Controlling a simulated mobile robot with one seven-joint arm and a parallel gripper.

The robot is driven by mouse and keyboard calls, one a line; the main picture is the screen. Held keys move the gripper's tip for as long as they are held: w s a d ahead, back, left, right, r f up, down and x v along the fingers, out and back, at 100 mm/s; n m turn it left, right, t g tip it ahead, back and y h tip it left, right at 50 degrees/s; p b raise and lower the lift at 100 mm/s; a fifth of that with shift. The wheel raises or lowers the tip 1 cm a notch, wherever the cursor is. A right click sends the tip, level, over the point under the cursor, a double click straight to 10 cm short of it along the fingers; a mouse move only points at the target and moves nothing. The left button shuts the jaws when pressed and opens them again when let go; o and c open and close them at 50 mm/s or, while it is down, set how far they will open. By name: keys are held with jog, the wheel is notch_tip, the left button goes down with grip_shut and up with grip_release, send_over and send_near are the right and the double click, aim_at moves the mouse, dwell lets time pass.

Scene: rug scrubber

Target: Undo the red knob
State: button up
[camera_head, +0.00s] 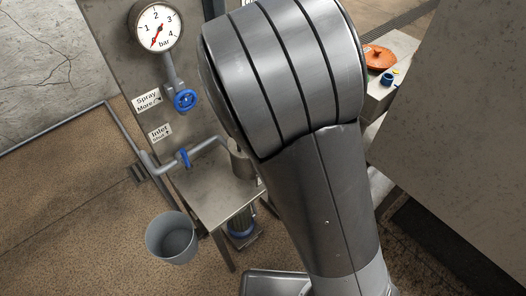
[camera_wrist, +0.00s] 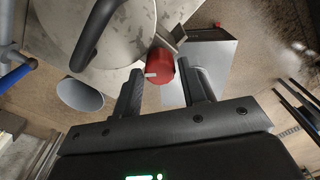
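The red knob (camera_wrist: 161,67) shows in the wrist view, a short red cylinder with a small white pointer or tab on its left side. It sits at the edge of a round, worn grey metal plate or drum (camera_wrist: 135,35). My gripper (camera_wrist: 160,72) is open, with one dark finger to the left of the knob and one to its right. The knob lies between or just beyond the fingertips; I cannot tell the exact depth. A gap seems to show on both sides. In the head view my arm hides the gripper, and the red knob is not visible.
A dark curved handle (camera_wrist: 97,32) stands on the round plate. A grey box (camera_wrist: 205,65) is right of the knob. In the head view are a pressure gauge (camera_head: 155,27), blue valve wheels (camera_head: 185,99), a bucket (camera_head: 172,238) and an orange lid (camera_head: 379,57).

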jog(key=shift+o, duration=1.3)
notch_tip(320, 180, up, 11)
jog(key=shift+f, duration=0.1)
jog(key=shift+w, duration=0.1)
